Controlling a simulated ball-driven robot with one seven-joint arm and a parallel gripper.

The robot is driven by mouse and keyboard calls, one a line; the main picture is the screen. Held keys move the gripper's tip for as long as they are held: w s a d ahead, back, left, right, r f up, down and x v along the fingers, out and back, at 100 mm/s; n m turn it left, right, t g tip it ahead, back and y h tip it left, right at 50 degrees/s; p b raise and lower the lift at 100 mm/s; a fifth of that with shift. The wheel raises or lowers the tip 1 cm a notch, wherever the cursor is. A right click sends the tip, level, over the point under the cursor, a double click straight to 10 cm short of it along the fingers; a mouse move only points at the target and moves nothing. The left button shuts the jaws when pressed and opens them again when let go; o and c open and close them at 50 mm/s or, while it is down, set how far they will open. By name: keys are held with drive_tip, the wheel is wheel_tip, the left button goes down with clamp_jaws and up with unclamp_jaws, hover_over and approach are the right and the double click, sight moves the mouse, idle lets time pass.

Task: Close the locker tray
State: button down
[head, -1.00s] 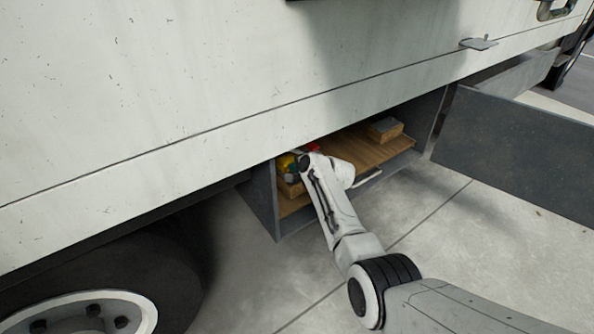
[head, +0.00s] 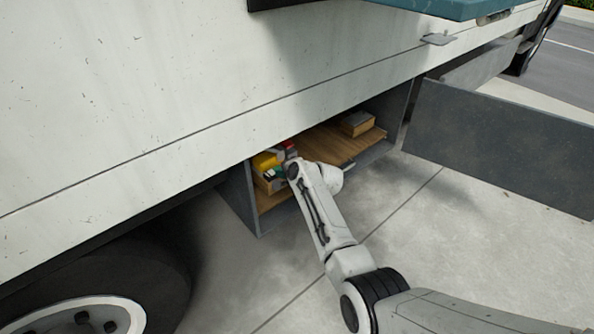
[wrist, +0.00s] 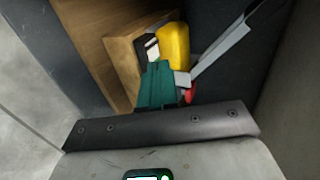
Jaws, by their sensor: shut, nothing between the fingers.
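The locker tray (head: 340,146) is a wooden board with a grey front edge, inside a dark grey locker under the white truck body. I cannot tell how far out it sits. A wooden box (head: 263,183) with yellow, red, white and teal items stands at its left end.
The locker door (head: 495,140) stands open to the right. A small wooden block with a grey top (head: 357,124) lies at the tray's right end. A truck wheel (head: 90,310) is at the lower left. The concrete floor (head: 450,235) in front is clear.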

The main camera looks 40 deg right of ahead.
drive_tip(key=p+v, duration=0.3)
drive_tip(key=v, duration=0.5)
drive_tip(key=s+a+f+n+g, duration=0.3)
drive_tip(key=s+a+f+n, duration=0.15)
drive_tip(key=s, duration=0.65)
drive_tip(key=s+a+f+n+g, duration=0.3)
drive_tip(key=s+a+n, duration=0.25)
drive_tip(key=s, duration=0.55)
drive_tip(key=s+a+r+n+g, duration=0.2)
drive_tip(key=s+n+g, duration=0.15)
drive_tip(key=s, duration=0.75)
drive_tip(key=s+a+r+n+g, duration=0.15)
drive_tip(key=s+n, duration=0.25)
drive_tip(key=s, duration=0.6)
wheel_tip(320, 180, up, 18)
drive_tip(key=p, duration=1.7)
drive_tip(key=shift+w+d+h+p, duration=0.2)
drive_tip(key=shift+d+h+p, duration=0.05)
drive_tip(key=shift+h+p, duration=0.05)
